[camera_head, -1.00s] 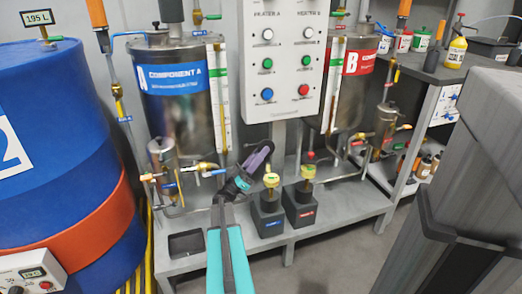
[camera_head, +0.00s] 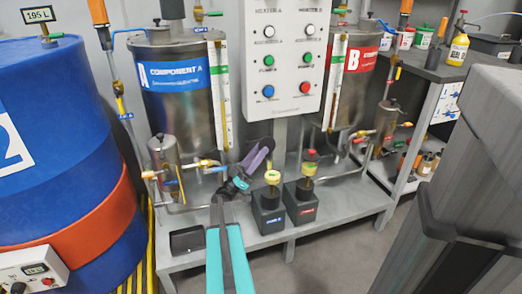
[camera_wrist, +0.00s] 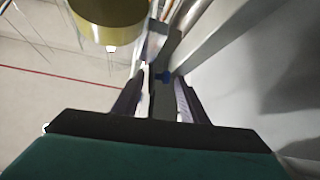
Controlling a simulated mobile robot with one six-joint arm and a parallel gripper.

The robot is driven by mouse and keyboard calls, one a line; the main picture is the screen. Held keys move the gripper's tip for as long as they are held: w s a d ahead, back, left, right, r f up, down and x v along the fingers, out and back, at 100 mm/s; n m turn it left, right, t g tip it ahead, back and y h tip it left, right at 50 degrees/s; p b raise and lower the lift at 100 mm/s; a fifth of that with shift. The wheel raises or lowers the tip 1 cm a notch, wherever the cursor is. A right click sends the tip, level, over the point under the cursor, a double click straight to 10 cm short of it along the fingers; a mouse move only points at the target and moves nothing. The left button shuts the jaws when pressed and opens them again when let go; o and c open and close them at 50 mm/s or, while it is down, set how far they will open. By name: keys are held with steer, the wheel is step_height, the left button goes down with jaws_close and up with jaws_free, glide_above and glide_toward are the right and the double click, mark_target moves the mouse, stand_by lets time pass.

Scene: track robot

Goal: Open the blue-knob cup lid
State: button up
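My gripper (camera_head: 256,160) is over the low grey bench, in front of the central control panel. In the wrist view its two dark fingers (camera_wrist: 160,98) stand apart with a gap between them. A small blue part (camera_wrist: 163,77) shows beyond this gap; I cannot tell whether it is the lid's knob. A yellow round body (camera_wrist: 108,20) is at the top left of that view. In the head view a black block with a blue label (camera_head: 268,212) carries a yellow cup (camera_head: 272,178), just right of my gripper. No blue knob is clearly visible on it.
A similar block with a red label (camera_head: 300,204) stands to the right, with a yellow and red top. Tank A (camera_head: 178,105), piping and the control panel (camera_head: 285,62) rise behind. A blue drum (camera_head: 60,150) is at left.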

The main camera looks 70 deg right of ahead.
steer(key=p+v, duration=0.2)
steer(key=v, duration=1)
steer(key=shift+w, duration=0.2)
steer(key=shift+a+f, duration=0.15)
